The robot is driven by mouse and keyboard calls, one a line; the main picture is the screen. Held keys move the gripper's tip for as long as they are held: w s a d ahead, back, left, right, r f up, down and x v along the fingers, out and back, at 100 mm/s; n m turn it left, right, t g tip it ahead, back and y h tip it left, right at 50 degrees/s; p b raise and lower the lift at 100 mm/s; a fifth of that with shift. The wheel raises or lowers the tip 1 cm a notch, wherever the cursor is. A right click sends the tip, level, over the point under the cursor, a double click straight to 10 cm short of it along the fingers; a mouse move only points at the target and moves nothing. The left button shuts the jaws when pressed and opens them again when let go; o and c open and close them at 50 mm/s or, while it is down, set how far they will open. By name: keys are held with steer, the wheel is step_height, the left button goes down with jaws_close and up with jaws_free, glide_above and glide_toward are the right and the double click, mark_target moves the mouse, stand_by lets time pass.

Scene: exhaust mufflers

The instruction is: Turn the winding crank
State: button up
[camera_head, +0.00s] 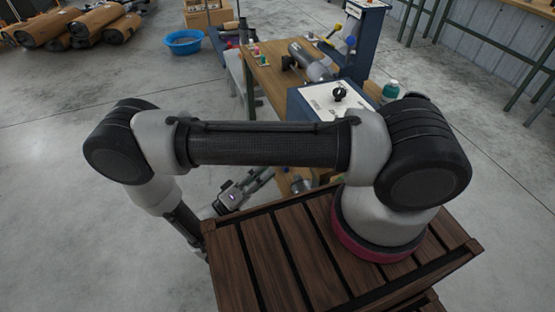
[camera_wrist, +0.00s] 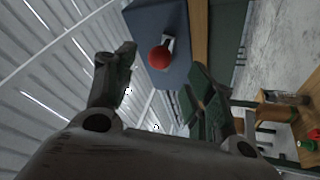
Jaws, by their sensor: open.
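A red ball knob (camera_wrist: 159,57) sits on a short grey arm (camera_wrist: 169,44) against a blue panel (camera_wrist: 180,22) in the wrist view; it looks like the crank's handle. My gripper (camera_wrist: 161,61) is open and empty. The knob shows between its fingertips, apart from them and seemingly farther off. In the head view my wrist (camera_head: 230,196) is low, left of the workbench and partly hidden behind my arm. I cannot make out the red knob there.
A wooden workbench (camera_head: 263,74) carries a grey cylinder (camera_head: 309,60), a blue upright cabinet (camera_head: 366,40) and a white-topped box (camera_head: 325,98) with a black knob. A green-capped bottle (camera_head: 390,92) stands at right. A blue basin (camera_head: 184,42) is on the floor.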

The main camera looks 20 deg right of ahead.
steer(key=v, duration=0.4)
steer(key=shift+o, duration=0.2)
steer(key=shift+w+d, duration=0.1)
stand_by(1.4)
